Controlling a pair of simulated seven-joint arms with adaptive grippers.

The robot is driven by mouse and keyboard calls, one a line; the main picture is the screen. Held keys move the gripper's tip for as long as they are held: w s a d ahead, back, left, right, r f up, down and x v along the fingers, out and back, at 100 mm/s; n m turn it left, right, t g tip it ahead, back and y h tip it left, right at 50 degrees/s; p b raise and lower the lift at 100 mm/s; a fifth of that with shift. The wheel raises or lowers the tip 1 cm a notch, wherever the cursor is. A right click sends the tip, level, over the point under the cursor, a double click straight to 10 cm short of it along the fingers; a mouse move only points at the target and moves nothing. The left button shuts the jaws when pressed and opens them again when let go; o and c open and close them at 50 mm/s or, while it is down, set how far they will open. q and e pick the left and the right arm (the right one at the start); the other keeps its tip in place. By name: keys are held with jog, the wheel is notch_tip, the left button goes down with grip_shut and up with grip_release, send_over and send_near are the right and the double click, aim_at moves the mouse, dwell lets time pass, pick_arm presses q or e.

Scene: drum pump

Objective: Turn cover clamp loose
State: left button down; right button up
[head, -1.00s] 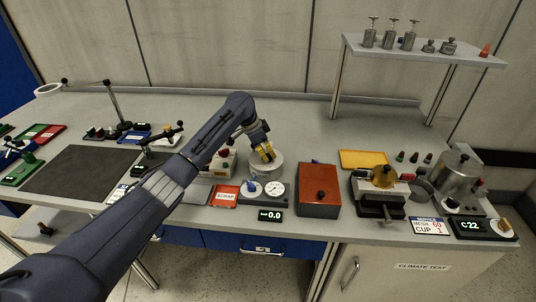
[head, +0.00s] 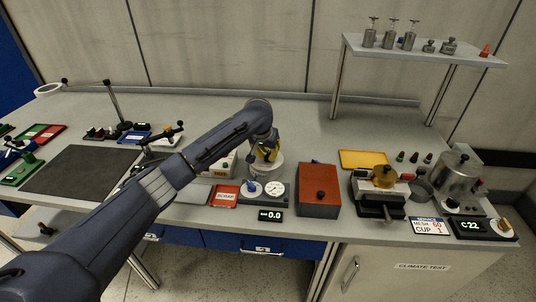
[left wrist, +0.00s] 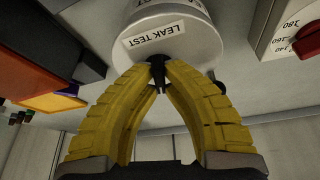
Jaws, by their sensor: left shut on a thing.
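The white round leak test vessel (head: 272,172) stands mid-table, behind the gauge block. In the left wrist view its white side with the LEAK TEST label (left wrist: 153,38) fills the top middle. A small dark clamp piece (left wrist: 157,64) sits at the vessel's edge. My left gripper (head: 266,156) is over the vessel, coming from the left. In the wrist view its yellow fingers (left wrist: 158,78) meet at the tips and are shut on the dark clamp piece. The fingers hide part of it, so I cannot tell how far it is turned. My right gripper is not in view.
A gauge block (head: 262,191) with a blue lever and a red-brown box (head: 319,190) stand in front of and right of the vessel. A white box with a red knob (left wrist: 308,40) is close beside it. The table behind is clear.

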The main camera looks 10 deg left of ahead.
pick_arm(q)
jog(key=shift+n+y, duration=0.5)
jog(key=shift+n, duration=0.8)
jog(key=c, duration=1.5)
grip_release()
jog(key=v, duration=1.2)
